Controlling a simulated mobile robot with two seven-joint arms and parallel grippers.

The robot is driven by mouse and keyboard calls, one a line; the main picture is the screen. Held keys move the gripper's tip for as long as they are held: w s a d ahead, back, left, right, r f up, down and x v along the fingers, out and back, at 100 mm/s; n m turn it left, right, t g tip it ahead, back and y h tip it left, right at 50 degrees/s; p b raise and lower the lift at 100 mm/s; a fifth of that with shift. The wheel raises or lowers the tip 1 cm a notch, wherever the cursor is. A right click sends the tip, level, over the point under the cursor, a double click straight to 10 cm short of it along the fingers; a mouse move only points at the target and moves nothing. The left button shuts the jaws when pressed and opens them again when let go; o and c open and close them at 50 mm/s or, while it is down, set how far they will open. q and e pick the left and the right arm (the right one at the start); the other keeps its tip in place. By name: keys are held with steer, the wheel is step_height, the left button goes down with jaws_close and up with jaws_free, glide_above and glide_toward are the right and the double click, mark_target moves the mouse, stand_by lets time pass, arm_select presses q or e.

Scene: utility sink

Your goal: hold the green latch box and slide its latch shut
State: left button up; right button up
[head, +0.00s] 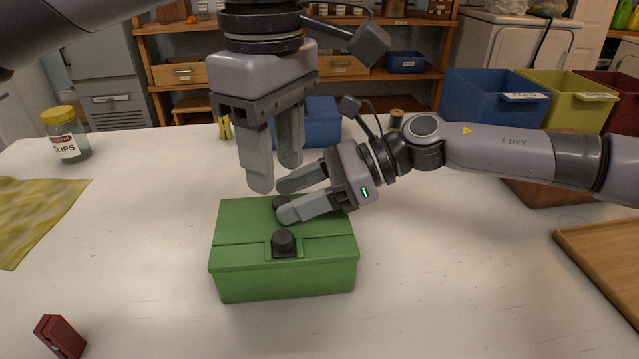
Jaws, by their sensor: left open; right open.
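The green latch box (286,281) stands on the white table with its lid down. A black latch knob (283,241) sits at the front edge of its lid. A second dark round knob (281,203) shows on top of the lid, partly covered by my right gripper's finger. My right gripper (281,200) comes in from the right, open, its fingers low over the lid around or beside that second knob; contact is unclear. My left gripper (276,178) points down, open and empty, above and behind the box's back edge.
A dark red clip (60,336) is at front left. A wooden board (606,262) is at right. Blue (492,105) and yellow-green (566,103) bins stand at back right. Table around the box is clear.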

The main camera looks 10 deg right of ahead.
steer(key=shift+a+f, duration=0.15)
steer(key=shift+a, duration=0.25)
